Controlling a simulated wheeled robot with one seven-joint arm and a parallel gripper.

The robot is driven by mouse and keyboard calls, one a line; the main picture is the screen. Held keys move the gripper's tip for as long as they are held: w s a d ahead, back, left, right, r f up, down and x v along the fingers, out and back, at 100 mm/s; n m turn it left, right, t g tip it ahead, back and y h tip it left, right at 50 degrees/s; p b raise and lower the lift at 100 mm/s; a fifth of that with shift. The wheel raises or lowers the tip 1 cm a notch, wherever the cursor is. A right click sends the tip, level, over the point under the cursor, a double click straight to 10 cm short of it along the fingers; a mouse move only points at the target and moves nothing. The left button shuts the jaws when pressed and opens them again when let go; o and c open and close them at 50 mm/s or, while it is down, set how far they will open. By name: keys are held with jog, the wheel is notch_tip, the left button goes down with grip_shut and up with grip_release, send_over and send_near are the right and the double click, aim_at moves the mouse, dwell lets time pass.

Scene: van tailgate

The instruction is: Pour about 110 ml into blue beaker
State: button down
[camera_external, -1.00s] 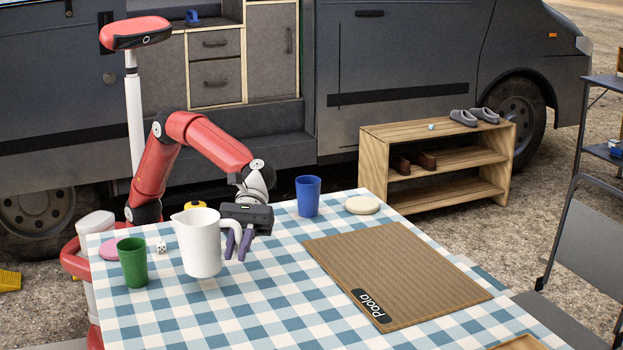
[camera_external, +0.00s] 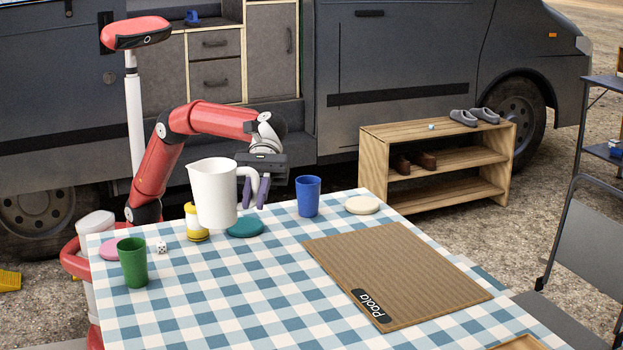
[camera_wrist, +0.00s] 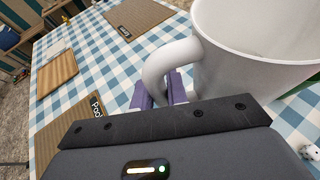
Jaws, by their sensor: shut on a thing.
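A white jug (camera_external: 212,194) hangs upright above the checked table in the external view. My gripper (camera_external: 258,190) is shut on its handle, with the purple fingers around it. The jug (camera_wrist: 255,60) and its handle (camera_wrist: 165,68) also show in the wrist view, with my gripper (camera_wrist: 163,88) at the handle. The jug's upper inner wall looks white; no liquid can be made out. The blue beaker (camera_external: 308,197) stands upright on the table, to the right of the jug and my gripper and apart from both.
A green beaker (camera_external: 133,263) stands at the left of the table. A yellow-and-white jar (camera_external: 196,222), a teal disc (camera_external: 245,227), a die (camera_external: 161,247) and a pink disc (camera_external: 110,247) lie around the jug. A cream disc (camera_external: 362,204) and a brown mat (camera_external: 398,270) lie to the right.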

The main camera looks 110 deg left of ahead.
jog(key=w+a+n+t+y, duration=0.1)
jog(key=w+a+n+t, duration=0.15)
jog(key=a, duration=1.05)
jog(key=w+a+n+t+y, duration=0.15)
jog(key=w+a, duration=0.25)
jog(key=a, duration=1)
jog(key=w+a+n+t+y, duration=0.15)
jog(key=w+a, duration=0.25)
jog(key=a, duration=0.9)
jog(key=s+a+n+t+y, duration=0.2)
jog(key=s+a+n, duration=0.15)
jog(key=a, duration=1.25)
jog(key=shift+m, duration=0.4)
notch_tip(320, 180, down, 11)
jog(key=shift+a+r, duration=0.1)
jog(key=shift+t, duration=0.25)
